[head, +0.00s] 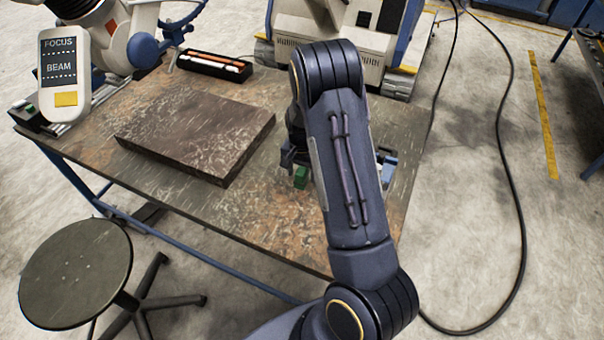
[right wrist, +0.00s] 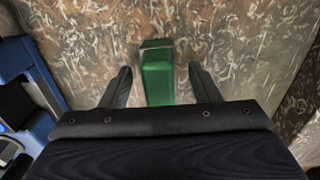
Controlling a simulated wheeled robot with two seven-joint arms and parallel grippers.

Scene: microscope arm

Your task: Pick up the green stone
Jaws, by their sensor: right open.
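The green stone (head: 301,177) is a small green block on the worn table, partly hidden by my right arm in the head view. In the right wrist view the green stone (right wrist: 157,76) stands between the two open fingers of my right gripper (right wrist: 159,86), with a gap on each side. Its near end is hidden behind the gripper body. In the head view my right gripper (head: 292,160) is mostly hidden behind its own arm, close beside the stone. My left gripper is in neither view.
A thick dark slab (head: 195,135) lies on the table (head: 265,215) left of the stone. A blue-grey object (head: 386,165) is right of my arm. A black tray (head: 214,66) with rods and a FOCUS/BEAM panel (head: 65,73) are at the back left. A round stool (head: 77,273) stands in front.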

